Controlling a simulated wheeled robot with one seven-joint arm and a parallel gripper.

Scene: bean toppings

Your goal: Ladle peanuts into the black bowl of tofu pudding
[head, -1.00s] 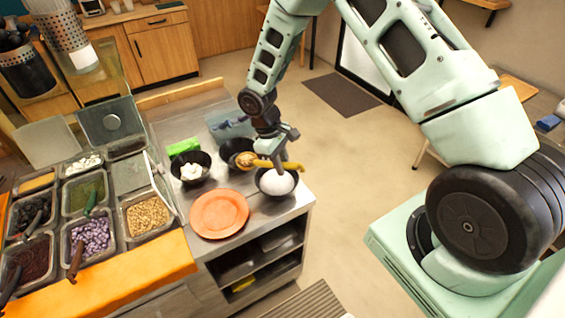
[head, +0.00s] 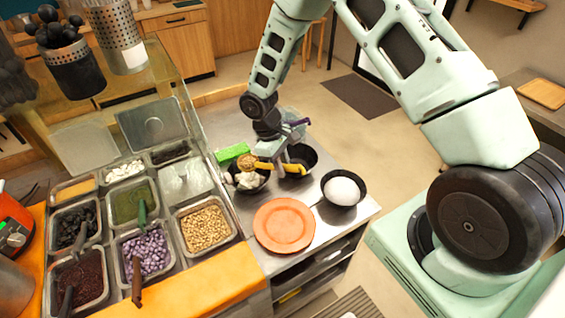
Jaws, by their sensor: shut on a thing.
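My gripper (head: 283,168) is shut on the yellow handle of a ladle (head: 263,166). The ladle's scoop, with tan peanuts (head: 246,161) in it, is at the left end, over the back of a black bowl (head: 262,186) holding white chunks (head: 247,180). My gripper is over a second black bowl (head: 305,153), whose contents I cannot make out. A third black bowl (head: 344,203) to the right holds a smooth white mound (head: 342,189), which looks like tofu pudding. A metal pan of peanuts (head: 205,227) sits in the topping counter at left.
An orange plate (head: 284,225) lies in front of the bowls. A green object (head: 232,152) is behind the left bowl. Several topping pans, some with utensils, fill the left counter, including purple cubes (head: 146,252).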

